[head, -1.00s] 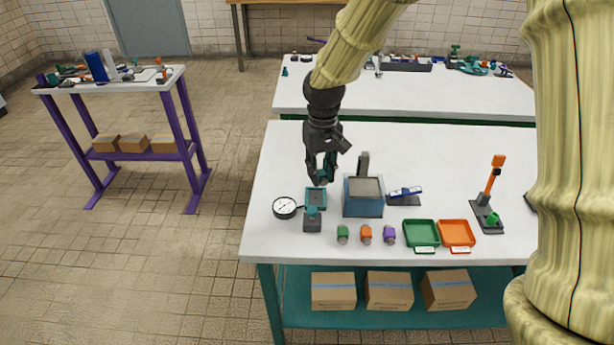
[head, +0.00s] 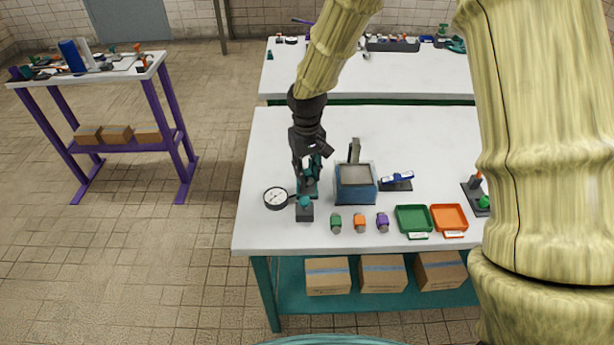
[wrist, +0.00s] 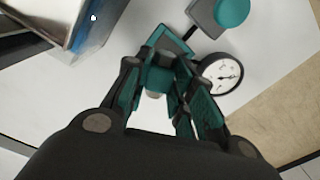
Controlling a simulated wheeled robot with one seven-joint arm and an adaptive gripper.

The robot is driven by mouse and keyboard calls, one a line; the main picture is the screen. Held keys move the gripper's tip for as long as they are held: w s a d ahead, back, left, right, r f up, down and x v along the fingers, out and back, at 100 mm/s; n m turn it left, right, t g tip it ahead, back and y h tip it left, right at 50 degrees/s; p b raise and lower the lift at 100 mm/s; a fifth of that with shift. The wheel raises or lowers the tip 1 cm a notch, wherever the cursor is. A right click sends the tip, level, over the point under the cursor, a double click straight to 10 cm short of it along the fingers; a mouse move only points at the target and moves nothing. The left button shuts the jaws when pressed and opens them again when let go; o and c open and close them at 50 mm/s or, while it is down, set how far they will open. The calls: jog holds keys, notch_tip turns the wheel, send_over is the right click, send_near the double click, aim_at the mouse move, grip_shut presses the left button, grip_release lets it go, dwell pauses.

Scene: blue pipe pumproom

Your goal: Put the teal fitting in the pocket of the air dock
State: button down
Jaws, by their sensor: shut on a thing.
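My gripper (head: 308,176) is low over the left part of the white bench, pointing down. In the wrist view my gripper (wrist: 170,78) is shut on the teal fitting (wrist: 158,80), whose pale lower end shows between the fingers. The air dock has a teal-edged pocket (wrist: 173,40), a dark block with a teal knob (head: 305,210) and a round white gauge (head: 275,198). The gripper is at the pocket in the head view and partly hides it. I cannot tell whether the fitting touches the pocket.
A blue box with a grey top (head: 356,190) stands close right of the gripper. Green (head: 336,222), orange (head: 360,222) and purple (head: 382,222) fittings stand in front. Green (head: 413,219) and orange (head: 449,218) trays are further right. The bench's left edge is clear.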

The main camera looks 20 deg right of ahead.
aim_at(307, 173)
jog(key=shift+f, duration=1.3)
jog(key=shift+f, duration=0.15)
jog(key=c, duration=1.2)
grip_release()
notch_tip(307, 173, up, 12)
jog(key=shift+b, duration=0.4)
jog(key=shift+r, duration=0.25)
